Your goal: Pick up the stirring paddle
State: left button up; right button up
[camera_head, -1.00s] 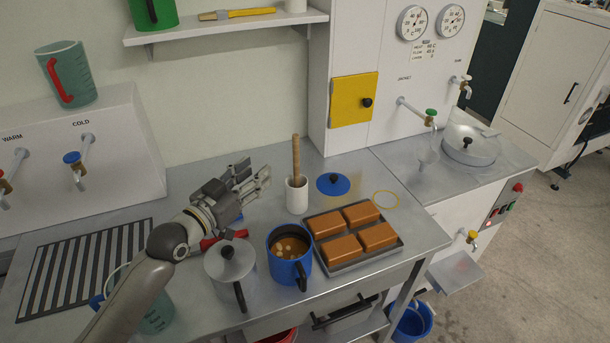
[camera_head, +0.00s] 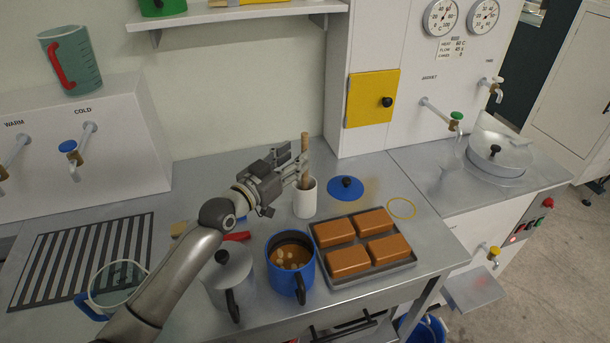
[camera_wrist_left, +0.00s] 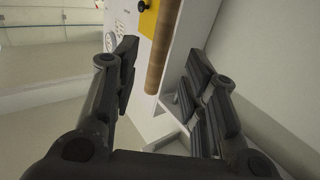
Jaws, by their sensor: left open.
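The stirring paddle stands in a white cup (camera_head: 304,203), and its wooden handle (camera_head: 305,150) sticks up. The paddle's lower end is hidden inside the cup. My left gripper (camera_head: 296,165) is open at the handle, with its fingers close beside it. In the left wrist view the handle (camera_wrist_left: 162,50) shows between the two spread fingers, and the gripper (camera_wrist_left: 160,95) does not grip it. My right gripper is not in view.
A blue pot (camera_head: 290,272) of brown liquid and a lidded grey pot (camera_head: 230,276) stand in front. A tray (camera_head: 372,277) with several brown blocks is to the right. A blue lid (camera_head: 345,189) lies beside the cup. A shelf (camera_head: 240,15) hangs above.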

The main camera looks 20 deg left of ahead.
pick_arm(q)
jog(key=x, duration=0.3)
jog(key=p+x, duration=0.1)
jog(key=shift+w+d+f, duration=0.25)
jog(key=shift+w+f, duration=0.05)
grip_shut()
